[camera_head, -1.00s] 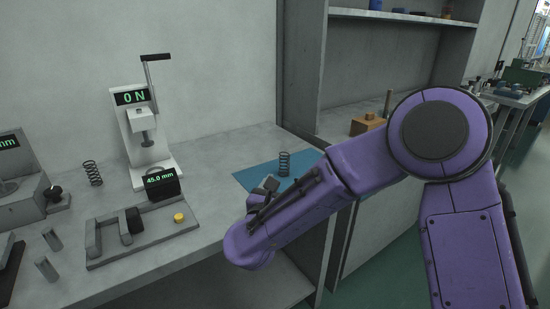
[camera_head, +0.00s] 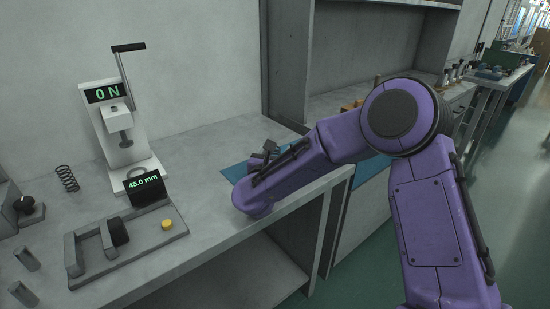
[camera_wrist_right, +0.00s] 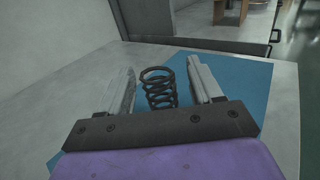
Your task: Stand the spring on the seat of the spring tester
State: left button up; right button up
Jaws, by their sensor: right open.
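A dark coil spring (camera_wrist_right: 159,88) stands upright on the blue mat (camera_wrist_right: 240,85) in the right wrist view. My right gripper (camera_wrist_right: 165,82) is open, with one finger on each side of the spring and a gap to each. In the head view my right gripper (camera_head: 271,150) is over the blue mat (camera_head: 233,171), mostly behind my arm, and the spring there is hidden. The spring tester (camera_head: 117,133) stands at the left, its display reading 0 N, its seat low on the white base under the plunger. My left gripper is not in view.
Another coil spring (camera_head: 67,178) stands left of the tester. In front of the tester is a gauge fixture (camera_head: 137,232) reading 45.0 mm, with a yellow button (camera_head: 167,225). A grey cabinet wall (camera_head: 290,70) rises behind the mat. The bench between tester and mat is clear.

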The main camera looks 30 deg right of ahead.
jog(key=shift+w, duration=0.1)
jog(key=c, duration=1.1)
